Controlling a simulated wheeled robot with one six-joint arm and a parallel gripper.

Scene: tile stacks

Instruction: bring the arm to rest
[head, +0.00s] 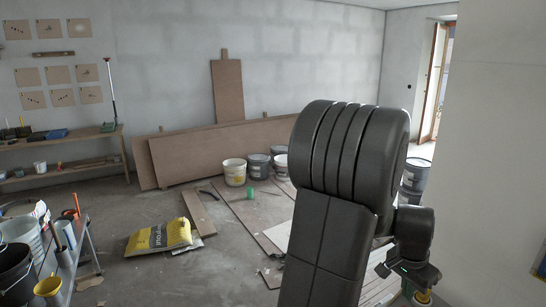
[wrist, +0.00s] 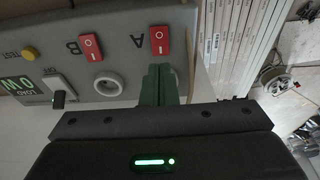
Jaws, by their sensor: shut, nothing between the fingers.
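My gripper (wrist: 160,84) shows in the wrist view. Its two green fingers are together and hold nothing. They lie in front of a grey panel (wrist: 125,30), beneath a red switch marked A (wrist: 159,40) in the picture; I cannot tell whether they touch it. A second red switch, marked B (wrist: 90,47), a round socket (wrist: 108,83) and a yellow button (wrist: 29,53) are to the left. In the head view my dark arm is raised and bent, its wrist end low at the right. The fingertips cannot be made out clearly there.
A stack of tiles or boards (wrist: 240,45) stands right of the panel in the wrist view. In the head view a pale wall (head: 500,150) is close on the right. Buckets (head: 234,172), a yellow bag (head: 160,237) and planks (head: 200,213) lie on the floor behind.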

